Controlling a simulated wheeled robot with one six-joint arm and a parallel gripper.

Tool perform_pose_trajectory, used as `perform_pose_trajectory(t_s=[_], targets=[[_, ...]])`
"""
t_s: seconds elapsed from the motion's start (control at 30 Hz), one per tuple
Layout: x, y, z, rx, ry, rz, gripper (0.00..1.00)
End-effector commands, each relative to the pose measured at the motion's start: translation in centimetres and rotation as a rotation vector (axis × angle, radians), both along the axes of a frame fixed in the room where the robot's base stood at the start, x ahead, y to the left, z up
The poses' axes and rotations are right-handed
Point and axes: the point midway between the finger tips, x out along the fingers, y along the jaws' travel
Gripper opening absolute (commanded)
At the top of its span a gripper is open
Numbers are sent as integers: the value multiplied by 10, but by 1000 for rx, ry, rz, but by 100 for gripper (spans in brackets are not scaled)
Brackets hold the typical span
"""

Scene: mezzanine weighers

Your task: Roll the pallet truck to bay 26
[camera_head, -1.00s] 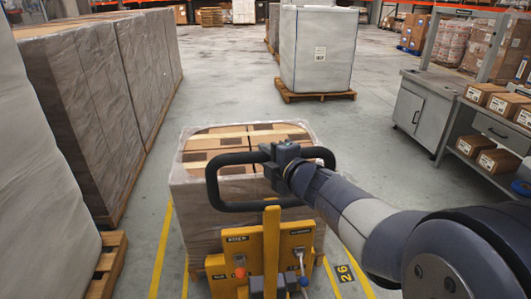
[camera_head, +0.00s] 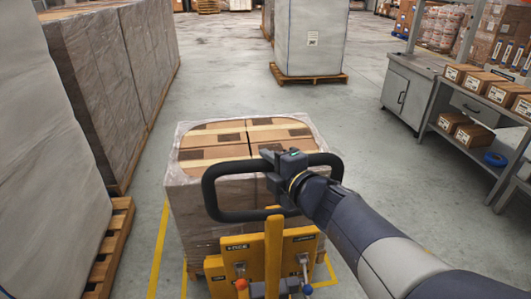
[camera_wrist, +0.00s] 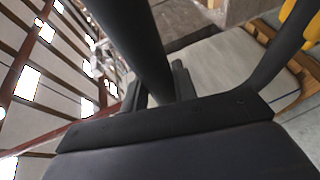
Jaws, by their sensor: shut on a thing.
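The pallet truck (camera_head: 265,250) is yellow, with a black loop handle (camera_head: 230,217) at its top. It stands in front of me, with a plastic-wrapped load of cartons (camera_head: 205,215) on its far side. My gripper (camera_head: 284,166) is shut on the handle's upper bar, near its middle. In the wrist view the black bar (camera_wrist: 138,45) runs between the fingers (camera_wrist: 158,92). Yellow floor lines (camera_head: 158,248) show beside the load at left, with a short piece at lower right. The number 26 is not visible now; my arm covers part of that floor.
Tall wrapped stacks on pallets (camera_head: 90,90) line the left side, and a wooden pallet edge (camera_head: 110,248) is close at lower left. A white wrapped pallet load (camera_head: 310,40) stands ahead. A grey cabinet (camera_head: 408,93) and shelves of cartons (camera_head: 470,135) are at right. Open floor lies between.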

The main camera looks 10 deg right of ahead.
Motion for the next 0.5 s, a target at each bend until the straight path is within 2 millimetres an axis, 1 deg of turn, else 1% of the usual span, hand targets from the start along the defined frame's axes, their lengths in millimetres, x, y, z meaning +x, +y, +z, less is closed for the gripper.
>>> perform_pose_trajectory(t_s=[0.03, 0.2, 0.5], targets=[[-4, -1, -7, -3, 15, -5, 0], [-11, -1, -7, -2, 16, -6, 0], [-13, -1, -8, -2, 17, -6, 0]])
